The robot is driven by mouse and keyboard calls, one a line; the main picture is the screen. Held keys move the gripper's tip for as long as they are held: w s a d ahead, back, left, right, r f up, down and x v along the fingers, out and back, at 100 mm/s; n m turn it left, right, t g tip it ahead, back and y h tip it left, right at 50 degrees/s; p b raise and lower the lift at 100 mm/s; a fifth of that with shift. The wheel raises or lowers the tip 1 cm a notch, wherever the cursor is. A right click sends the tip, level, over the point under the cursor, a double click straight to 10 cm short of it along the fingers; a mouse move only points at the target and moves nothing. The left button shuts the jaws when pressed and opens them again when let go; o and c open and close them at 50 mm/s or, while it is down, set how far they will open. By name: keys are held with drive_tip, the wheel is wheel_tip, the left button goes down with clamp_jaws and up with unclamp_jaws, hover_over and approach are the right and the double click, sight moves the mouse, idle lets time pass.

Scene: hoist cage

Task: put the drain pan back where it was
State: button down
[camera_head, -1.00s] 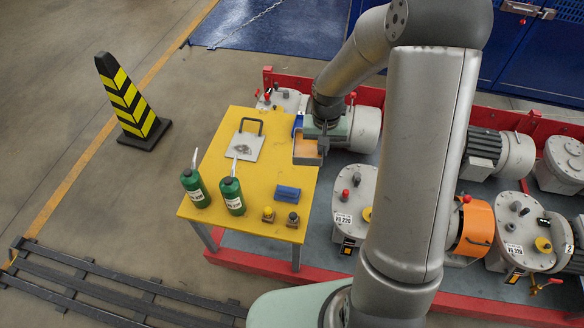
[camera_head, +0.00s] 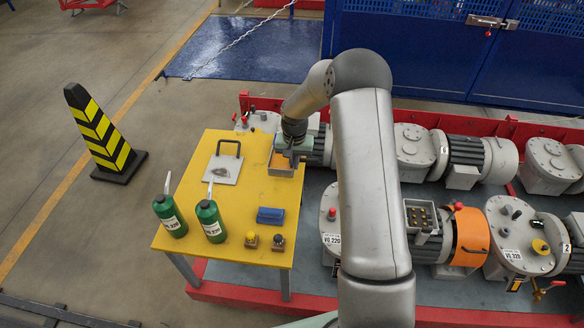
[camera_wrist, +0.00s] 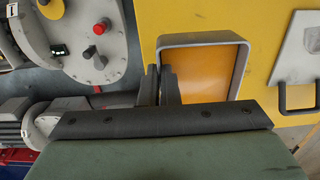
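The drain pan (camera_head: 283,168) is a small grey rectangular tray with an orange inside. It is at the right back part of the yellow table (camera_head: 203,243) in the head view. In the wrist view the pan (camera_wrist: 246,72) is seen from above, over the yellow table top. My gripper (camera_wrist: 163,84) has one finger on each side of the pan's near-left wall and looks closed on it. In the head view my gripper (camera_head: 290,155) is at the pan's back right, partly hiding it. I cannot tell whether the pan's underside touches the table.
On the table are a plate with a handle (camera_head: 226,168), two green bottles (camera_head: 210,221), a blue block (camera_head: 270,215) and two small knobbed parts (camera_head: 278,241). Grey pump units (camera_head: 330,212) stand right of the table. A striped cone (camera_head: 101,136) stands left.

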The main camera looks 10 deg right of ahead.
drive_tip(key=w+f, duration=0.2)
drive_tip(key=shift+w+f, duration=0.1)
drive_tip(key=shift+f, duration=0.25)
drive_tip(key=shift+f+p, duration=0.35)
drive_tip(key=shift+f, duration=1.1)
drive_tip(key=shift+f, duration=0.25)
drive_tip(key=c, duration=1.7)
unclamp_jaws()
drive_tip(key=shift+r, duration=0.1)
